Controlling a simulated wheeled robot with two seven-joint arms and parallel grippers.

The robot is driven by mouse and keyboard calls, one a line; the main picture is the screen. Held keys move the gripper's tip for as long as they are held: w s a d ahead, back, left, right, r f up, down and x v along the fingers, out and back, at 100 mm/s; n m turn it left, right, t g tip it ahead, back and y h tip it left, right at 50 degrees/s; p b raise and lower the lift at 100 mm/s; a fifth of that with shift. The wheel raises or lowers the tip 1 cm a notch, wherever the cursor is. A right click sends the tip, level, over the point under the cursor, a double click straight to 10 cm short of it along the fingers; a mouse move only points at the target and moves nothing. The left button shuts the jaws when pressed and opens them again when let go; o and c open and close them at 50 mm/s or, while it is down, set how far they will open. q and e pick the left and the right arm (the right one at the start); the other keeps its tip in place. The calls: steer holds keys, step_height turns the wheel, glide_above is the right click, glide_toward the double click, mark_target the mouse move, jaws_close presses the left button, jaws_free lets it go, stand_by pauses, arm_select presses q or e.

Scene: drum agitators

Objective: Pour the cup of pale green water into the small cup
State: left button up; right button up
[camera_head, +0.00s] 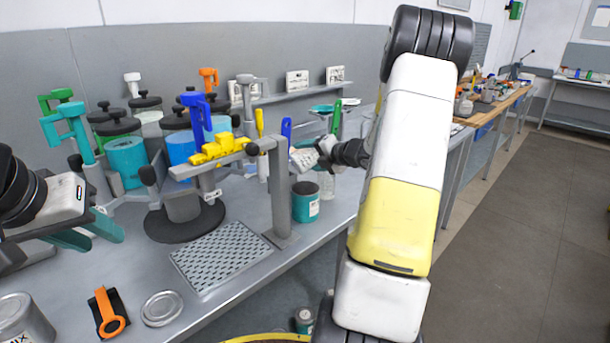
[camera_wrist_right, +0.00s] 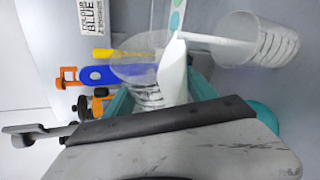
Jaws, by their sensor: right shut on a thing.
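My right gripper (camera_wrist_right: 165,95) is shut on a clear ribbed cup (camera_wrist_right: 148,75), held between its teal fingers. In the head view this gripper (camera_head: 318,152) is small and partly hidden, over the bench's right side. A second clear ribbed cup (camera_wrist_right: 258,40) is apart from the held one, to its right in the wrist view. A clear cup (camera_head: 327,184) also shows below the gripper in the head view. I cannot make out pale green water in either cup. My left gripper (camera_head: 95,230) is open and empty over the bench's left side.
A grey post stand (camera_head: 280,190) with a yellow piece (camera_head: 218,150) is left of the right gripper. A teal can (camera_head: 305,202) stands close by. Agitator drums (camera_head: 125,155) crowd the back left. A perforated plate (camera_head: 222,255), lid (camera_head: 162,307) and orange-handled tool (camera_head: 108,312) lie in front.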

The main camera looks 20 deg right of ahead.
mark_target(299, 159)
steer(key=shift+f+m+y, duration=0.15)
steer(key=shift+m+y, duration=0.25)
stand_by(2.0)
steer(key=shift+a+r+n+h, duration=0.15)
steer(key=shift+r+n+h, duration=0.4)
steer(key=shift+n, duration=0.25)
steer(key=shift+r+n+h, duration=0.15)
steer(key=shift+n+h, duration=0.4)
steer(key=shift+n, duration=0.05)
steer(key=shift+d+f+n+h, duration=0.2)
steer(key=shift+f+n+h, duration=0.05)
steer(key=shift+n+h, duration=0.15)
steer(key=shift+a, duration=0.1)
steer(key=shift+f+n, duration=0.3)
steer(key=a+n+h, duration=0.1)
steer(key=a+r+n+h+b, duration=0.1)
steer(key=shift+s+a+n, duration=0.1)
steer(key=shift+a+n, duration=0.05)
steer(key=shift+n, duration=0.15)
steer(key=shift+a+f+n+h+b, duration=0.35)
steer(key=shift+a+n+h+b, duration=0.15)
steer(key=shift+n+h, duration=0.25)
steer(key=shift+s+a+f+n+t+h+b, duration=0.1)
steer(key=shift+a+f+n+t+h+b, duration=0.1)
steer(key=shift+n+t+h+b, duration=0.2)
